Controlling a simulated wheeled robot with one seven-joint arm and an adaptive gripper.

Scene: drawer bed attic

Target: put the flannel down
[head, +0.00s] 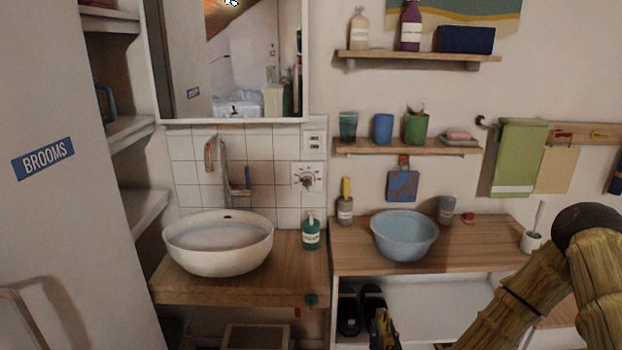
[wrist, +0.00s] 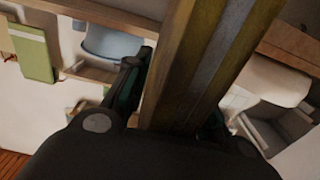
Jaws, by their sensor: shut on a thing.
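My gripper (wrist: 180,100) is shut on a long flat olive-brown thing with a grey stripe (wrist: 205,60), which seems to be the flannel. It runs up between the two dark fingers and out of the top of the wrist view, so its far end is hidden. In the head view my gripper (head: 383,330) shows only as a small dark and olive shape at the bottom edge, in front of the open shelf under the right counter. The flannel cannot be made out clearly there.
A pale blue basin (head: 404,236) stands on the right wooden counter (head: 350,262), with bare wood around it. A white sink (head: 218,245) and green soap bottle (head: 311,233) stand on the left counter. A green towel (head: 518,157) hangs at right.

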